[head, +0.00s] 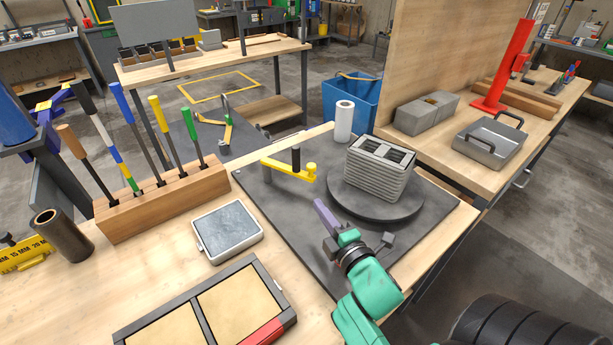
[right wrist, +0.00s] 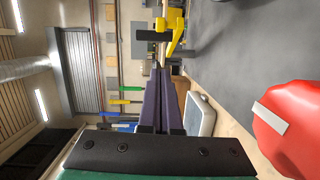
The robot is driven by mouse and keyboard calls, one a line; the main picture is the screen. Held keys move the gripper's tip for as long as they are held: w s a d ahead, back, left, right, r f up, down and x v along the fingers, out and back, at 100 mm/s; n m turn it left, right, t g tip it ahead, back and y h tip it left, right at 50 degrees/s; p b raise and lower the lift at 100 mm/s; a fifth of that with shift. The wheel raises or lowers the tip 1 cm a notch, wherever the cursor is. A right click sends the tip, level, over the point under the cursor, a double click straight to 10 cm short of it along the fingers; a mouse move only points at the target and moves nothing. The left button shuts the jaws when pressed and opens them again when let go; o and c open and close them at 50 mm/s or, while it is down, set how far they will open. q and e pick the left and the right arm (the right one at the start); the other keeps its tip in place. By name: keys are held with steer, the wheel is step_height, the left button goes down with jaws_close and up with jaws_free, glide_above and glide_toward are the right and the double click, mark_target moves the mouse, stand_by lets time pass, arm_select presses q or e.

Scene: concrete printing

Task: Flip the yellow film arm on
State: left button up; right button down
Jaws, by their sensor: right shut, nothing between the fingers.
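The yellow film arm (head: 283,168) lies level over the dark plate, its yellow knob end beside the turntable, with a dark upright post at its middle. In the right wrist view the yellow film arm (right wrist: 174,36) shows just beyond the fingertips. The printed grey layered block (head: 380,168) stands on the round dark turntable (head: 345,207). My right gripper (head: 321,207), with purple fingers, is shut and empty, below and near the knob end in the head view, with a gap between. Its fingers also show in the right wrist view (right wrist: 161,80). My left gripper is not identifiable in view.
A wooden rack (head: 160,203) with several coloured-handled tools stands left. A grey-topped tray (head: 228,231) and a framed sand tray (head: 160,325) lie in front. A white roll (head: 343,122) stands behind the turntable. Bare dark plate lies left of my right gripper.

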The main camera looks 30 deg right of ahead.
arm_select(q)
steer(key=r+p, duration=0.2)
steer(key=r, duration=0.1)
steer(key=shift+s+r+p, duration=0.1)
steer(key=shift+s+p, duration=0.25)
steer(key=shift+p, duration=0.05)
arm_select(e)
steer(key=w+d, duration=0.3)
steer(key=w, duration=0.7)
steer(key=shift+w+d, duration=0.3)
steer(key=shift+d, duration=0.05)
steer(key=shift+f, duration=0.1)
